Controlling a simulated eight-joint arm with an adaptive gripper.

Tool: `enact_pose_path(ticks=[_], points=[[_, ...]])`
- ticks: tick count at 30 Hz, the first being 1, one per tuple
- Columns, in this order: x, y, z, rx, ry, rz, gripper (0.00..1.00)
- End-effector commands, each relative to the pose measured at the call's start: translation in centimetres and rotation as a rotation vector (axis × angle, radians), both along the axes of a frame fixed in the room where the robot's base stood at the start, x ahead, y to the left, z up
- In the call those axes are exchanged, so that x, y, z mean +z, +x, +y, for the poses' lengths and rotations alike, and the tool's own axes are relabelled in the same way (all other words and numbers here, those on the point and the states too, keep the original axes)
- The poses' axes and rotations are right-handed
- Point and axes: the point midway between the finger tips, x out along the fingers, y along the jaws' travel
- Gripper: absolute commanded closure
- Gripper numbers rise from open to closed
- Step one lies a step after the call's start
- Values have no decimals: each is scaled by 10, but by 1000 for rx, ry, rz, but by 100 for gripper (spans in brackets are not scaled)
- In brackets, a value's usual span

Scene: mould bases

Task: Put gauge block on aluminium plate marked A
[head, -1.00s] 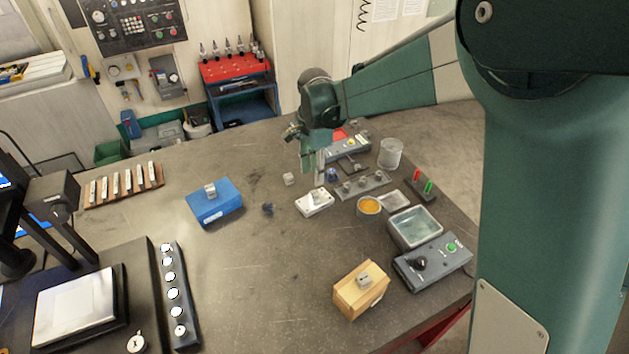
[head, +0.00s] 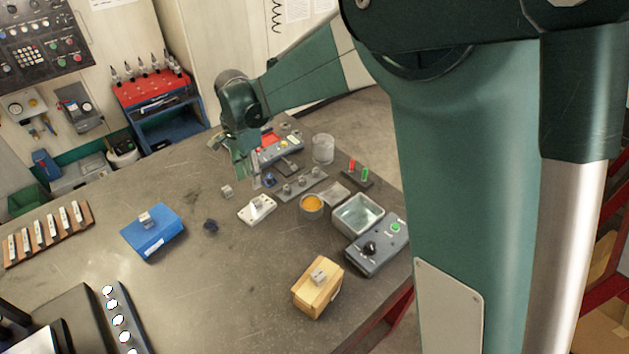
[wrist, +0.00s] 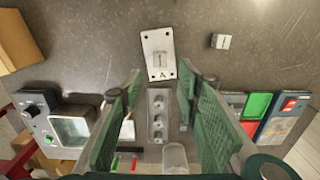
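The aluminium plate marked A (wrist: 152,40) is a pale rectangle with corner holes, lying on the table beyond my fingertips; in the head view the plate (head: 250,214) lies near the table's middle. A small grey metal block (wrist: 159,58) sits on it. A similar marked metal block (wrist: 221,41) lies on the bare table to the plate's right, and in the head view that loose block (head: 227,191) is left of the plate. I cannot tell which block is the gauge block. My gripper (wrist: 164,77) has green fingers spread apart with nothing between them; it also shows in the head view (head: 243,170), above the table.
Grey blocks rest on a blue box (head: 165,235) and a wooden box (head: 310,296). A grey holder with round knobs (wrist: 157,117) lies below my fingers. A clear cup (head: 322,149), tray (head: 358,214) and switch box (head: 376,248) crowd the right. The left-centre table is mostly clear.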

Motion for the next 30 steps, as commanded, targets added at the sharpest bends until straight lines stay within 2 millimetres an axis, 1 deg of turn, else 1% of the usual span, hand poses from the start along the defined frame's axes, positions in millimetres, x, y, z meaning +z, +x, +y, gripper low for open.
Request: enact_pose_path(ticks=[8,11,14,17,20,30], points=[[2,0,-3,2,2,-2,67],[7,0,-10,10,5,-8,67],[15,-1,-22,23,11,-16,67],[27,-2,-39,44,19,-32,67],[41,-3,-60,70,28,-49,67],[85,-19,-136,170,53,-128,67]])
